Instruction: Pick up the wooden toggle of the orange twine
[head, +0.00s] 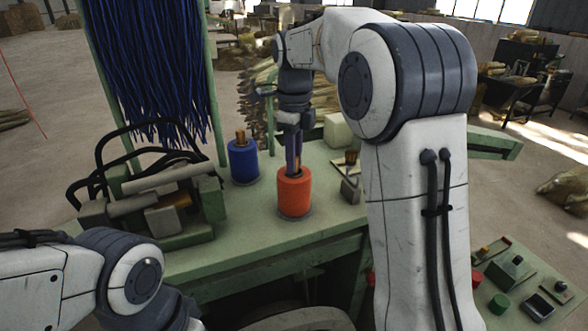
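The orange twine (294,196) is a reel standing upright on the green workbench, in the middle of the head view. My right gripper (294,168) points straight down over it, with its fingers at the top of the reel. The fingers look close together, and a bit of brown shows between them. The wooden toggle of the orange twine is mostly hidden by the fingers, so I cannot tell whether they grip it. My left arm shows at the lower left, but its gripper is out of view.
A blue twine reel (243,162) with a wooden toggle (240,137) stands just left of the orange one. A green clamp machine (165,200) with black hoses is farther left. Blue bristles (150,70) hang behind. A small box with a brush (350,180) stands right of the orange reel.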

